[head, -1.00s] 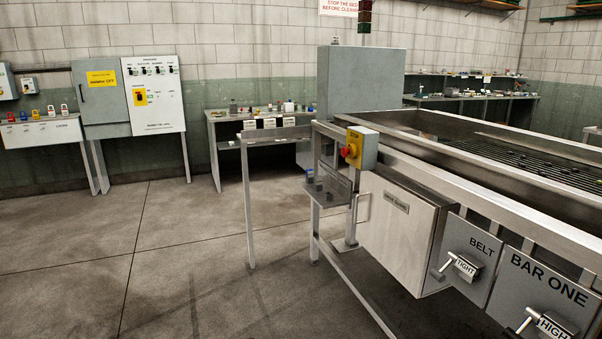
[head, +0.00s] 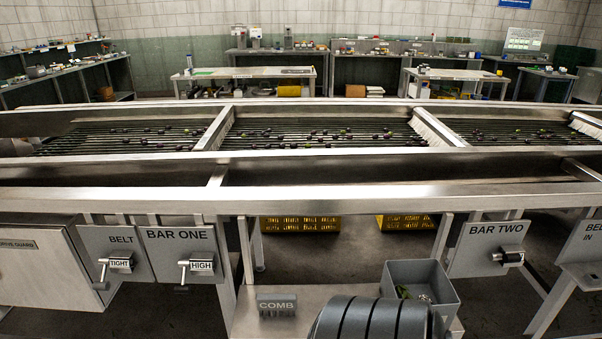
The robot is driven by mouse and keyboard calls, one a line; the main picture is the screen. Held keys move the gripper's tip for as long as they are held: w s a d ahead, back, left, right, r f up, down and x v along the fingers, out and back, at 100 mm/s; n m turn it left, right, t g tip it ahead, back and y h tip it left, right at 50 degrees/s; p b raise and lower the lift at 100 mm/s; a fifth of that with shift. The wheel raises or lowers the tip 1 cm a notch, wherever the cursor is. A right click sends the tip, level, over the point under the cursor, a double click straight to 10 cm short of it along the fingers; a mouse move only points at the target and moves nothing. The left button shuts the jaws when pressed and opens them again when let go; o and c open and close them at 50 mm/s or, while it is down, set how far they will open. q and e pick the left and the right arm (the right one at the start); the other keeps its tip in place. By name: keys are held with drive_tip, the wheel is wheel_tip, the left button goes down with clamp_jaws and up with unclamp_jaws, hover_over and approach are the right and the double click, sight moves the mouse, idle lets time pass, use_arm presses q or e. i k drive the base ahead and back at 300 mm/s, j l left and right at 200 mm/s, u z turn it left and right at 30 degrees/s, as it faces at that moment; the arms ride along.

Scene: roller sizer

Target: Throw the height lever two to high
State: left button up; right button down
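The BAR TWO panel (head: 490,250) hangs under the machine's front rail, right of centre in the head view. Its height lever (head: 508,257) is a small dark block with a short handle. No label on it can be read from here. Left of it, the BAR ONE panel (head: 180,252) carries a lever with a tag reading HIGH (head: 202,266).
The roller bed (head: 320,133) with small dark fruit spans the view. A BELT lever tagged TIGHT (head: 120,263) is at left. Below stand a grey bin (head: 421,283), a COMB block (head: 277,305) and a dark ribbed cylinder (head: 368,320). Yellow crates (head: 300,224) sit beneath.

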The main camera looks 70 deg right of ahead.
sight(507, 257)
drive_tip(key=z, duration=3.6)
